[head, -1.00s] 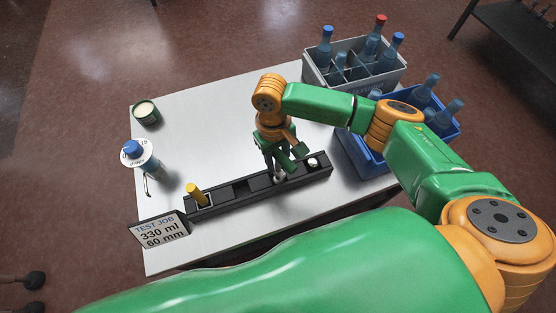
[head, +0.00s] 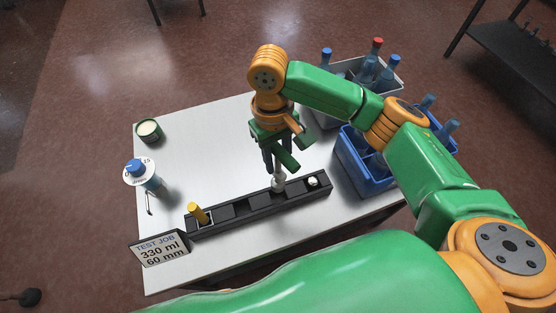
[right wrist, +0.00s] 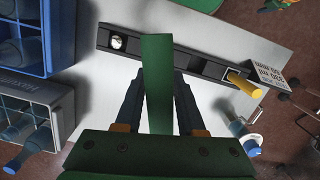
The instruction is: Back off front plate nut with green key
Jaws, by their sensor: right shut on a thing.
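My right gripper (head: 274,170) is above the black rack (head: 235,219) on the table, fingers pointing down and shut. A pale grey, rounded piece (head: 278,184) shows under its fingertips, just over the rack; I take it for the end of the green key. In the right wrist view a green bar (right wrist: 157,85) in front of the fingers hides the grip itself, and I cannot tell whether it belongs to the key. A yellow key (head: 198,213) stands in the rack's left end. The front plate nut is not recognisable in these views. My left gripper is not in view.
A pale-topped piece (head: 313,181) sits in the rack's right end. A sign (head: 160,250) reads TEST JOB 330 ml 60 mm. A blue-capped bottle (head: 137,166) and green tin (head: 148,130) stand left. Grey (head: 325,121) and blue (head: 372,184) bottle crates are at the right.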

